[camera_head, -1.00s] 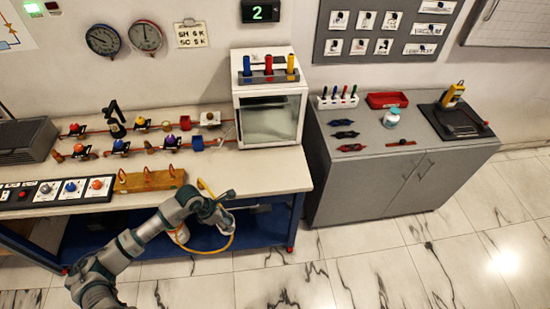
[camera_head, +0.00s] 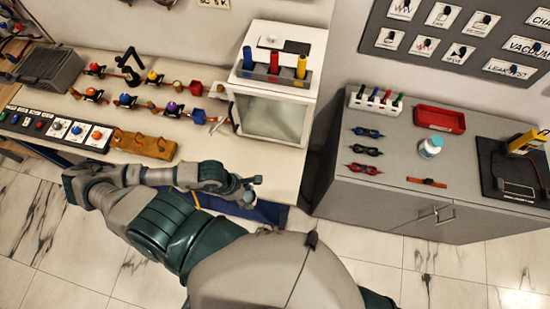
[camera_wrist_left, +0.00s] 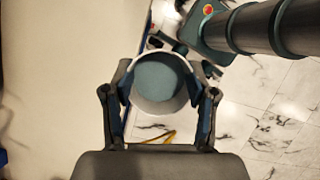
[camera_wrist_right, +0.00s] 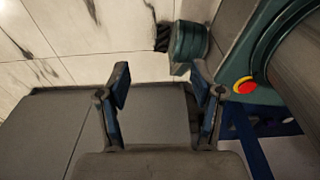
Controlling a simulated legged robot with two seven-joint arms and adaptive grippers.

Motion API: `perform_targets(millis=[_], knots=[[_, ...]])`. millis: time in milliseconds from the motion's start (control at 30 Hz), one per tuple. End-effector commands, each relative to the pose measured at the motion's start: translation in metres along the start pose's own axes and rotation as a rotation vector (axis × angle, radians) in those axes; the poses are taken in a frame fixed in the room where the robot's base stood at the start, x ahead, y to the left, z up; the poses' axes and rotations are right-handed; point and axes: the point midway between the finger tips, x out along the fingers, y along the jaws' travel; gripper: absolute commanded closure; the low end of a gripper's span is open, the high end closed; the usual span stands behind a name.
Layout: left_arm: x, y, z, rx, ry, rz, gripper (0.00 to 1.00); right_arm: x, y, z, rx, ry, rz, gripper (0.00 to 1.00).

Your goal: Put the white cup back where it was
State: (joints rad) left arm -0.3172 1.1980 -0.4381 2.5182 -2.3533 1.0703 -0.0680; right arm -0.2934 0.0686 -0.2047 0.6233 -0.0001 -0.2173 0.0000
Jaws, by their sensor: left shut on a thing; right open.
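The white cup (camera_wrist_left: 158,107) is between the fingers of my left gripper (camera_wrist_left: 160,92) in the left wrist view, seen end-on as a white ring around a teal round surface. The gripper is shut on it. In the head view my left gripper (camera_head: 248,190) is small, in front of the workbench's edge below the white box, and I cannot make out the cup there. My right gripper (camera_wrist_right: 160,78) is open and empty in the right wrist view, above the floor and a grey surface.
The workbench (camera_head: 205,150) carries valves, a control panel (camera_head: 60,128) and a wooden block (camera_head: 145,145). A white glass-fronted box (camera_head: 270,115) stands at its right end. The grey cabinet (camera_head: 385,195) holds goggles, a red tray (camera_head: 440,120) and a white jar (camera_head: 430,148).

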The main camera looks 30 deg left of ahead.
Motion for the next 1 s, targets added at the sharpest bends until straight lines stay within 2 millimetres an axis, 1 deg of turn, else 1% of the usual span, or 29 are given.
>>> perform_targets(millis=[33, 100, 200, 267, 300, 400, 533, 633, 767, 1000], knots=[[0.009, 0.009, 0.003, 0.002, -0.005, 0.006, 0.82, 0.015, -0.001, 0.007, -0.001, -0.007, -0.001, 0.34], [0.015, 0.021, 0.007, 0.003, -0.007, 0.006, 0.82, 0.032, -0.001, 0.015, -0.001, -0.016, -0.001, 0.34], [0.02, 0.046, 0.018, 0.0, -0.007, 0.005, 0.82, 0.047, 0.0, 0.026, -0.002, -0.031, 0.0, 0.34], [0.016, 0.061, 0.029, -0.006, -0.007, 0.002, 0.82, 0.033, 0.003, 0.026, -0.002, -0.035, 0.003, 0.34], [0.017, 0.072, 0.035, -0.004, -0.008, 0.001, 0.82, 0.027, 0.004, 0.026, -0.002, -0.036, 0.005, 0.34], [0.022, 0.098, 0.044, -0.005, -0.007, -0.001, 0.82, 0.02, 0.009, 0.023, -0.001, -0.032, 0.01, 0.34], [0.03, 0.124, 0.053, -0.004, -0.004, -0.001, 0.82, 0.015, 0.014, 0.014, 0.0, -0.018, 0.017, 0.34], [0.034, 0.135, 0.057, -0.002, -0.002, -0.002, 0.82, 0.013, 0.017, 0.008, 0.0, -0.01, 0.019, 0.34], [0.039, 0.139, 0.057, -0.001, 0.0, -0.005, 0.82, 0.012, 0.016, 0.008, 0.0, -0.009, 0.019, 0.34], [0.067, 0.139, 0.045, -0.003, 0.002, -0.005, 0.82, 0.004, 0.008, 0.009, 0.001, -0.013, 0.01, 0.34]])
